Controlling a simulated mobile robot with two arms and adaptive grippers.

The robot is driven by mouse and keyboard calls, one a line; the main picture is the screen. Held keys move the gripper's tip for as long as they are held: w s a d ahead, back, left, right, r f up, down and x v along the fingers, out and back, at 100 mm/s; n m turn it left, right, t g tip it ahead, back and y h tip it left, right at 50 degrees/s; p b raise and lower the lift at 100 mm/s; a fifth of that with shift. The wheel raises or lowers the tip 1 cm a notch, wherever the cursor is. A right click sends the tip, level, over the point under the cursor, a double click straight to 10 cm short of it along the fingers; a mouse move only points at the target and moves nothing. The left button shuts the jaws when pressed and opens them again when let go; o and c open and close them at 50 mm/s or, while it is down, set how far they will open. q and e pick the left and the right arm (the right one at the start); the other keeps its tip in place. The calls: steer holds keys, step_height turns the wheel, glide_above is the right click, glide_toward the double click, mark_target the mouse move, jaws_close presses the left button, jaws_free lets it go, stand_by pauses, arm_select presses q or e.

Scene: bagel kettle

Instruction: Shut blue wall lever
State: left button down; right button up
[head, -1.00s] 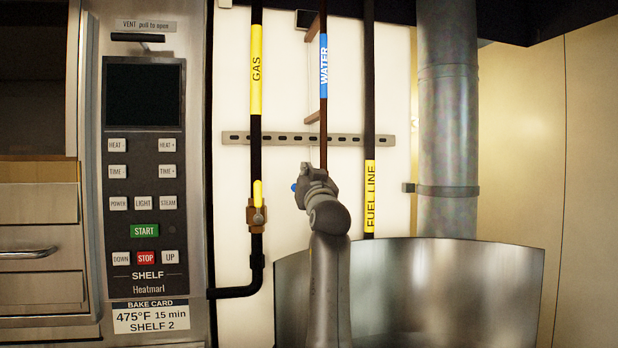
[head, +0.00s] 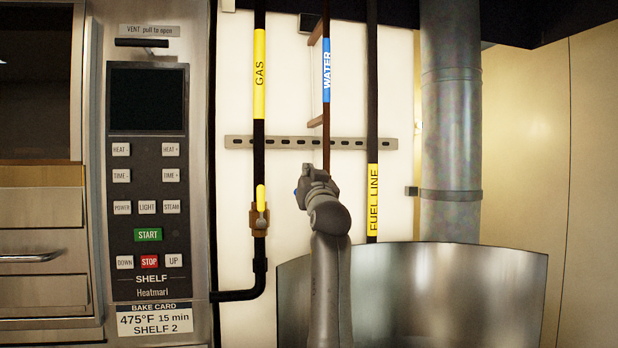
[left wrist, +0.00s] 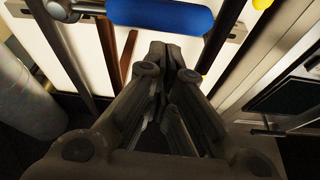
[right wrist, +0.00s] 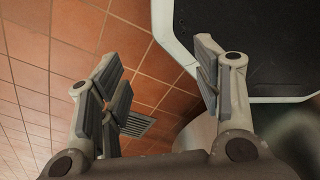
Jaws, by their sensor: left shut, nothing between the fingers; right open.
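The blue lever handle (left wrist: 160,14) lies across the top of the left wrist view, on a metal arm. In the head view only a small blue bit of it (head: 297,192) shows beside my gripper; the rest is hidden. My left gripper (head: 309,172) is in front of the brown water pipe (head: 326,120) with its blue WATER label. In the left wrist view this gripper (left wrist: 172,52) is shut and empty, its tips just below the handle in the picture; I cannot tell whether they touch. My right gripper (right wrist: 165,80) is open and empty above the tiled floor.
The black gas pipe (head: 259,160) with a yellow lever (head: 261,198) runs left of my gripper. The fuel line (head: 372,130) runs to the right. A large metal kettle (head: 430,300) stands below right. The oven panel (head: 148,180) is at left.

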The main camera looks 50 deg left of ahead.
arm_select(q)
steer(key=s+d+b, duration=0.2)
steer(key=s+d, duration=0.2)
steer(key=d, duration=0.4)
steer(key=shift+s+d+f, duration=0.25)
steer(key=shift+d+f, duration=0.05)
steer(key=shift+f, duration=0.05)
arm_select(e)
steer(key=shift+w+d+f, duration=0.15)
steer(key=shift+d+f, duration=0.05)
steer(key=shift+f, duration=0.6)
steer(key=shift+d, duration=0.25)
